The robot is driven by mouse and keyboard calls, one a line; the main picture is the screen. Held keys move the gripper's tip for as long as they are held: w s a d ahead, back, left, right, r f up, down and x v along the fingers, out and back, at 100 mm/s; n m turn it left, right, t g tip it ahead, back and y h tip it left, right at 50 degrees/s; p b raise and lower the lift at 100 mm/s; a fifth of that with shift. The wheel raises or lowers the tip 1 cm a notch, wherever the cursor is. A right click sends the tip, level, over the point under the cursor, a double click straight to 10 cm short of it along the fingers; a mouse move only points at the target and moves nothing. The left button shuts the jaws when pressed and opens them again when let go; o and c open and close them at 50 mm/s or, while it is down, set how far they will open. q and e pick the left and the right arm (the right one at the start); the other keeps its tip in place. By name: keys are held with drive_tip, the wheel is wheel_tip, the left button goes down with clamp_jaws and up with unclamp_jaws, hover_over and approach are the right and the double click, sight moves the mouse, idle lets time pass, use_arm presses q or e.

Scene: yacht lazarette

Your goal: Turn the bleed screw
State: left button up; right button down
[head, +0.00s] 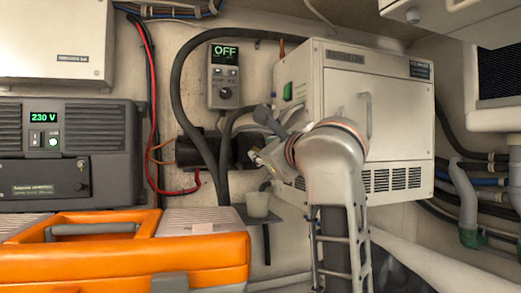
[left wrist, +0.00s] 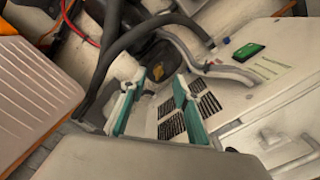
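My left gripper (head: 256,157) is beside the dark cylindrical unit (head: 198,149) on the wall, left of the white cabinet. In the left wrist view my left gripper (left wrist: 158,77) shows two teal fingers spread apart with nothing clearly between them. The dark unit (left wrist: 160,57) lies just beyond the fingertips there. I cannot make out the bleed screw; it is too small or hidden by the gripper and hoses. A small pale cup (head: 258,204) sits on a bracket below the gripper. My right gripper is in neither view.
The white cabinet (head: 340,90) stands close behind my left arm. A controller (head: 224,76) reading OFF hangs above the unit. Black hoses (head: 178,75) and red cable (head: 151,80) run nearby. An orange case (head: 190,262) fills the lower left.

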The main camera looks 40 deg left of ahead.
use_arm(q)
drive_tip(key=shift+s+d, duration=0.15)
drive_tip(key=shift+d, duration=0.15)
